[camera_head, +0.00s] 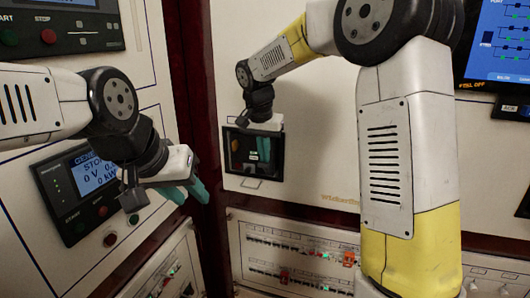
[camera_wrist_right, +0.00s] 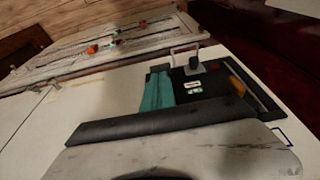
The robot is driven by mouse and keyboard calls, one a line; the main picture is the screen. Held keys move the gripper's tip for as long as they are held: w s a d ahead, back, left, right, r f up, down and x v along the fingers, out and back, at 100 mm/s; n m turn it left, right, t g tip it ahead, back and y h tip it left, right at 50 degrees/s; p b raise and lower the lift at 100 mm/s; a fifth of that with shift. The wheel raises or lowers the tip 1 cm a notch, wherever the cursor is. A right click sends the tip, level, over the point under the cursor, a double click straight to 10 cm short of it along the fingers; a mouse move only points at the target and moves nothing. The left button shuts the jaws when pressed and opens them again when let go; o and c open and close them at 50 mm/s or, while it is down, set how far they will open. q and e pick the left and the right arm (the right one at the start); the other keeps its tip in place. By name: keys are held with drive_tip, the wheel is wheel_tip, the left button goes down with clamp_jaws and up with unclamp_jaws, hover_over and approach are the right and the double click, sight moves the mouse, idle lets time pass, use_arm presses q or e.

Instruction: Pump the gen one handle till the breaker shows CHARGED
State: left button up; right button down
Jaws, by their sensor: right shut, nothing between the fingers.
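The breaker (camera_head: 234,168) is a dark framed unit low on the pale panel in the middle of the head view. In the right wrist view the breaker (camera_wrist_right: 262,93) shows a yellow-orange part, a small red spot, and white and green indicator windows. I cannot read the windows. My right gripper (camera_head: 264,149) is at the breaker's front, shut and empty; its teal fingers also show in the wrist view (camera_wrist_right: 157,92). I cannot tell whether they touch the unit or which part is the handle. My left gripper (camera_head: 187,192) hangs open and empty by the left panel.
A generator display (camera_head: 95,175) with buttons is on the left panel, behind my left arm. Rows of small breakers (camera_head: 290,262) with red and green marks run below the middle panel. A blue screen (camera_head: 500,40) is at upper right. A dark red post (camera_head: 195,100) separates the panels.

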drive_tip(key=shift+s+f, duration=0.1)
drive_tip(key=shift+s, duration=0.05)
drive_tip(key=s+a+f, duration=0.1)
drive_tip(key=s+f, duration=0.3)
drive_tip(key=shift+a+f+t, duration=0.2)
drive_tip(key=shift+f+t, duration=0.05)
drive_tip(key=shift+t, duration=0.15)
idle(0.5)
drive_tip(key=shift+s, duration=0.1)
idle(0.4)
